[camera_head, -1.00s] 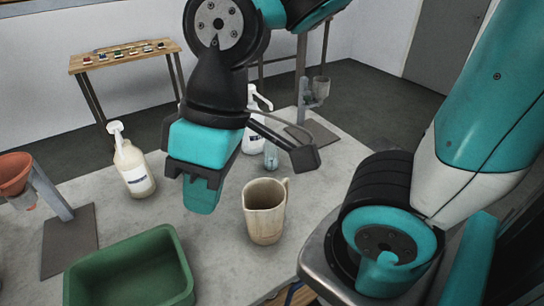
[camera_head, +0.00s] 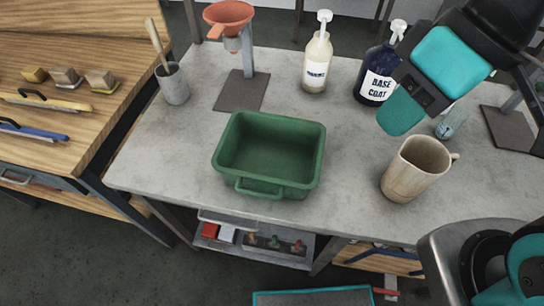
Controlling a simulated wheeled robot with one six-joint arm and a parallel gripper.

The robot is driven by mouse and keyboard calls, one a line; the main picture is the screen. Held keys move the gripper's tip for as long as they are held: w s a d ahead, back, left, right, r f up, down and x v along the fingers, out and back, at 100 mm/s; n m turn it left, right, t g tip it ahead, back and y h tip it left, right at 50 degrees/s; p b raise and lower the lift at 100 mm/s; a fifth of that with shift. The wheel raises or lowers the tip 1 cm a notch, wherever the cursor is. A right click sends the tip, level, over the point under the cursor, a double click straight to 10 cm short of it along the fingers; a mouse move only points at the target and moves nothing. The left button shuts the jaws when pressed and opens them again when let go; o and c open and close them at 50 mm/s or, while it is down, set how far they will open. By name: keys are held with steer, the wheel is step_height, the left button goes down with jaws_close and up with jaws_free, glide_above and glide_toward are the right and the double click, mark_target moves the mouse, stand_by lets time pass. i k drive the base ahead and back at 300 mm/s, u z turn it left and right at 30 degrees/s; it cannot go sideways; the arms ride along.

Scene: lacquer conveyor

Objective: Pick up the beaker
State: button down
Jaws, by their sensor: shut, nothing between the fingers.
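The beaker (camera_head: 408,174) looks to be the beige, stained vessel with a small spout or handle on its right side. It stands upright on the grey table (camera_head: 330,215), near its front right part. My gripper (camera_head: 401,112) is teal and black and hangs just above and behind the beaker, apart from it. Its fingers are shut and empty. A small clear glass vessel (camera_head: 452,122) stands behind, partly hidden by my gripper.
A green bin (camera_head: 268,190) stands left of the beaker. Behind are a cream pump bottle (camera_head: 317,62), a dark "BASE COAT" bottle (camera_head: 376,88) and an orange funnel on a stand (camera_head: 229,14). A grey cup (camera_head: 173,84) stands at left. The table between bin and beaker is clear.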

mark_target(450, 124)
steer(key=u, duration=0.65)
steer(key=k, duration=0.95)
steer(key=z, duration=1.25)
steer(key=i, duration=0.5)
steer(key=u, duration=0.1)
